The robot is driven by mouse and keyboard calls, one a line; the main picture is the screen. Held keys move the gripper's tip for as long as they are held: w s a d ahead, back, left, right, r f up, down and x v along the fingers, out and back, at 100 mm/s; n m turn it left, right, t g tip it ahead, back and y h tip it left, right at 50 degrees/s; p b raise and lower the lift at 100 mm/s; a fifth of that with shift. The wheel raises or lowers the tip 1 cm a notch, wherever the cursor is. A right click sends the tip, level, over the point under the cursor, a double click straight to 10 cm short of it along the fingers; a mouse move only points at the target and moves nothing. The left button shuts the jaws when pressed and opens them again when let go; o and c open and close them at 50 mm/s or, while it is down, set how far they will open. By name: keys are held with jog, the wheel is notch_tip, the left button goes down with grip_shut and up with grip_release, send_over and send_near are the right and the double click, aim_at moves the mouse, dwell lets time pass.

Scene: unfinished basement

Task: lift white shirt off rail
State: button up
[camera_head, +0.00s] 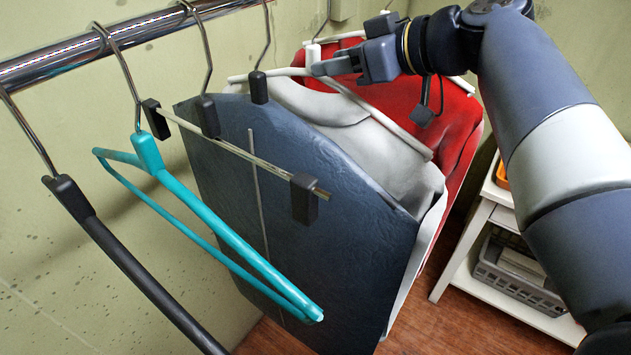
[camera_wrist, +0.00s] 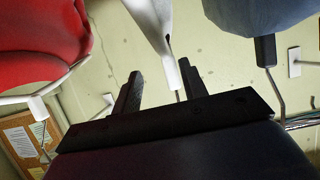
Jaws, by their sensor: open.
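The white shirt (camera_head: 395,165) hangs on a white hanger (camera_head: 392,124) between a dark blue garment and a red shirt in the head view. My gripper (camera_head: 322,67) is at the top of that hanger, near its neck. In the wrist view my gripper (camera_wrist: 160,90) is open, and the hanger's white neck (camera_wrist: 171,72) shows between its two dark fingers, with the thin metal hook beyond. I cannot tell whether either finger touches it. Part of the white shirt is hidden behind the dark blue garment.
The metal rail (camera_head: 70,58) crosses the upper left. The dark blue garment (camera_head: 320,215) and red shirt (camera_head: 462,125) hang close on either side. A turquoise hanger (camera_head: 215,225) and black hanger (camera_head: 130,265) are empty. A white shelf unit (camera_head: 475,280) stands at lower right.

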aim_at(318, 60)
jog(key=shift+a, duration=0.55)
jog(key=x, duration=0.1)
jog(key=p+x, duration=0.2)
jog(key=x, duration=0.1)
jog(key=shift+s+a+r, duration=0.2)
jog(key=shift+a+r, duration=0.05)
jog(key=shift+r, duration=0.05)
jog(key=shift+w+a+f, duration=0.25)
jog(key=shift+a, duration=0.05)
grip_shut()
